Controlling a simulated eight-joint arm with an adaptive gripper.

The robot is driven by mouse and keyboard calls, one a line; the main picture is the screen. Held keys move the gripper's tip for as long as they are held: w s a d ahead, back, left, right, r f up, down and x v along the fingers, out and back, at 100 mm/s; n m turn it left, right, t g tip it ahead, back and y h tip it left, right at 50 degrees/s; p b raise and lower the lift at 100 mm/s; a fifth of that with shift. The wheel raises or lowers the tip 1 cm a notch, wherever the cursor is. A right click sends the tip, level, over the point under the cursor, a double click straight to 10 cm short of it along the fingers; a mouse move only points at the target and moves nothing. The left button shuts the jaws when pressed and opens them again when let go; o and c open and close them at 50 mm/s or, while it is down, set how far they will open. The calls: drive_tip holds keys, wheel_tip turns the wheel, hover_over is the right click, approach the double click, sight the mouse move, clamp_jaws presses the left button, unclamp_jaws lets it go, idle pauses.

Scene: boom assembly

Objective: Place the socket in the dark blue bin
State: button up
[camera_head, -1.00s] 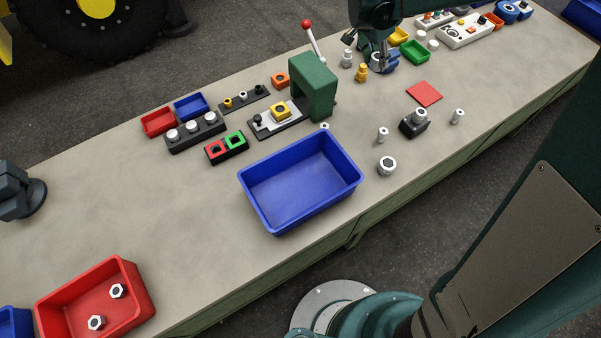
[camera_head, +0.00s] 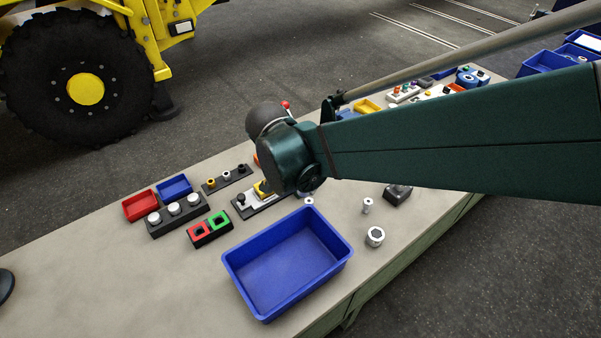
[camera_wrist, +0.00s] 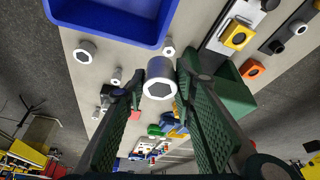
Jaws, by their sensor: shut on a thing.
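A silvery socket (camera_wrist: 159,71) with a hexagonal opening is held between the two green ribbed fingers of my gripper (camera_wrist: 159,88) in the wrist view. The fingers are shut on it, one on each side. A large, empty, dark blue bin (camera_head: 252,292) stands near the table's front edge in the head view. In the wrist view the bin (camera_wrist: 158,38) is at the top, beyond the held socket and apart from it. In the head view my arm hides the gripper and the held socket.
A similar round metal part (camera_head: 375,237) stands right of the bin, with a small silvery part (camera_head: 367,205) behind it. A red-and-green block (camera_head: 209,230), small red tray (camera_head: 140,205) and small blue tray (camera_head: 174,187) lie left of my arm.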

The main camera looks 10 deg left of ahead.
drive_tip(key=n+b, duration=0.1)
drive_tip(key=n, duration=0.1)
hover_over(291, 266)
wheel_tip(291, 266, down, 3)
drive_tip(key=s, duration=0.2)
drive_tip(key=shift+n+y, duration=0.3)
drive_tip(key=shift+y, duration=0.1)
drive_tip(key=shift+w+a+f, duration=0.1)
drive_tip(key=shift+a+f, duration=0.05)
drive_tip(key=shift+f, duration=1.15)
drive_tip(key=shift+w+a+f, duration=0.1)
drive_tip(key=shift+f, duration=1.2)
drive_tip(key=shift+f, duration=0.1)
drive_tip(key=shift+f+b, duration=0.9)
drive_tip(key=shift+f, duration=1.9)
drive_tip(key=shift+f+b, duration=0.6)
drive_tip(key=shift+f, duration=1.5)
drive_tip(key=shift+f, duration=0.15)
